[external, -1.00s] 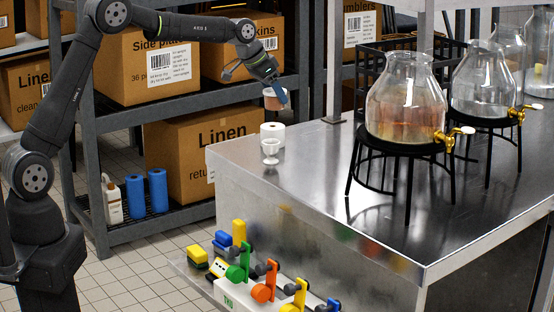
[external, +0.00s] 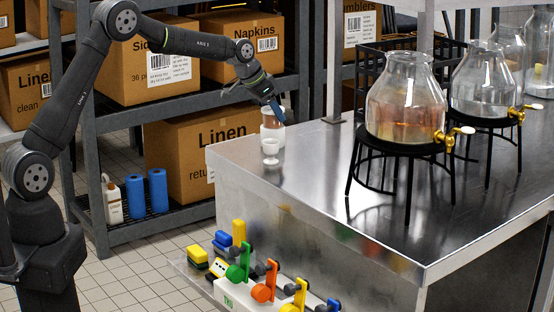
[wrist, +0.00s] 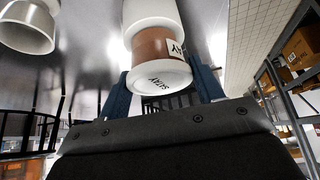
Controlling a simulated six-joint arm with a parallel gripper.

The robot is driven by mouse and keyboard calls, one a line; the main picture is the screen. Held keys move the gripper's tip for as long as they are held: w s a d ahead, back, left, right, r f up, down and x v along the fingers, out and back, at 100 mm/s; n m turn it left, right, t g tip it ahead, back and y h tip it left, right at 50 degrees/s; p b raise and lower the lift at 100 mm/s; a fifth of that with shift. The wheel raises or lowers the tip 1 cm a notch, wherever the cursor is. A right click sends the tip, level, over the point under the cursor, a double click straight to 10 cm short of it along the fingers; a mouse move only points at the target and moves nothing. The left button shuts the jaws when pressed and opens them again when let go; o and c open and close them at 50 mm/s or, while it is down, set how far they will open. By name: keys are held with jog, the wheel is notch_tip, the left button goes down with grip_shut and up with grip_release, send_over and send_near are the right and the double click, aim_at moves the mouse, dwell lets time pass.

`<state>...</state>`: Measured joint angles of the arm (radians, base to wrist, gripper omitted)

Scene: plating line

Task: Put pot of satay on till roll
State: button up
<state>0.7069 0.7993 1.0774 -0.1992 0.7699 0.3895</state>
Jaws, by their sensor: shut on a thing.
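The pot of satay (wrist: 152,47) has a brown body and a white lid lettered SATAY; it also shows at the far left corner of the steel counter in the external view (external: 267,114). My gripper (wrist: 163,88) is shut on it, with a blue finger on each side. The white till roll (external: 273,133) stands upright on the counter directly under the pot, and shows past the pot in the wrist view (wrist: 148,12). The pot is upright and at or just above the roll's top; I cannot tell if they touch.
A small white footed cup (external: 270,150) stands just in front of the roll. A glass dispenser (external: 405,95) on a black stand (external: 408,190) is to the right. The steel counter (external: 310,180) between is clear. Shelving with boxes (external: 205,150) is behind.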

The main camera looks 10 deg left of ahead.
jog(key=o, duration=1)
jog(key=shift+r, duration=0.25)
jog(key=v, duration=1.2)
jog(key=shift+f, duration=0.2)
jog(key=x, duration=1.2)
jog(key=shift+f, duration=0.3)
notch_tip(320, 180, up, 3)
jog(key=shift+r, duration=0.55)
